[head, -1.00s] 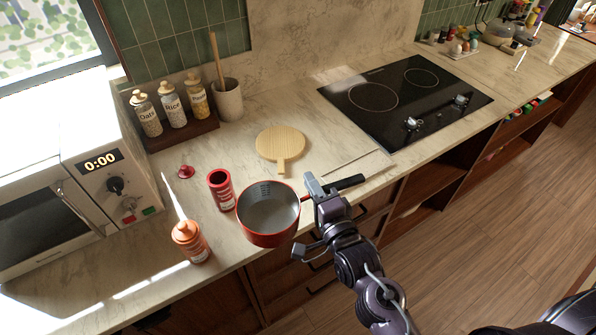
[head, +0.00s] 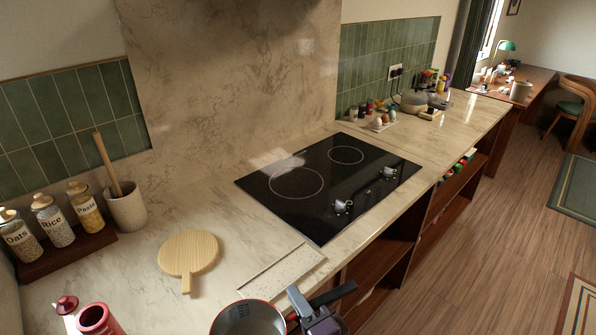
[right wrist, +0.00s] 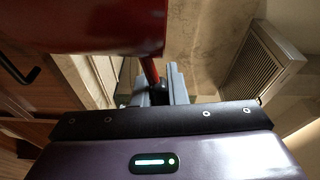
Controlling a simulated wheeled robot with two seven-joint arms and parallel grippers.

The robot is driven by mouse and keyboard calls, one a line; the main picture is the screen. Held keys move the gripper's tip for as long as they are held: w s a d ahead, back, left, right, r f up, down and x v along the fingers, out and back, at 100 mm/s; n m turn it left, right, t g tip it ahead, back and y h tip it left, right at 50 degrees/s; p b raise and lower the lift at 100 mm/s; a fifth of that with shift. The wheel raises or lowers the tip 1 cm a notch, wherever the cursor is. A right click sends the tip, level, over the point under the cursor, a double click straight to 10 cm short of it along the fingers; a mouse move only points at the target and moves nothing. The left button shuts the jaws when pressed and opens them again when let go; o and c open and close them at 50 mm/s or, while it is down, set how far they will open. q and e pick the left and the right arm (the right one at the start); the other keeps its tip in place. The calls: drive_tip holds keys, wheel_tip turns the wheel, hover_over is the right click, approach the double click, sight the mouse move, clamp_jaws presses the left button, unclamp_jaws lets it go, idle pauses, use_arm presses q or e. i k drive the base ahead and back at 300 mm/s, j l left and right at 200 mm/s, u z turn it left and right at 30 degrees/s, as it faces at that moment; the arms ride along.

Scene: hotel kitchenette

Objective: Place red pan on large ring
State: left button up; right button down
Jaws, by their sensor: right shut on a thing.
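The red pan (head: 248,318) is at the bottom edge of the head view, partly cut off, with its grey inside showing. My right gripper (head: 312,308) is shut on the pan's handle, whose black end (head: 334,294) sticks out to the right. In the right wrist view the pan's red side (right wrist: 90,25) fills the upper left, and the handle runs between the fingers of my gripper (right wrist: 158,88). The large ring (head: 296,183) is on the left of the black cooktop (head: 330,222), bare, above and beyond the pan. My left gripper is not in view.
The small ring (head: 345,155) and two knobs (head: 343,206) share the cooktop. Jars (head: 52,220) and a utensil crock (head: 127,208) stand farther left. The large ring is clear.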

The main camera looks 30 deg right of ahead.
sight(310, 174)
drive_tip(key=i+l+u, duration=0.1)
drive_tip(key=l, duration=0.45)
drive_tip(key=i+l+u, duration=0.1)
drive_tip(key=l, duration=0.4)
drive_tip(key=i+l+u, duration=0.1)
drive_tip(key=l, duration=0.5)
drive_tip(key=i+l+u, duration=0.1)
drive_tip(key=l, duration=0.45)
drive_tip(key=i+l+u, duration=0.1)
drive_tip(key=l, duration=0.45)
drive_tip(key=i, duration=0.1)
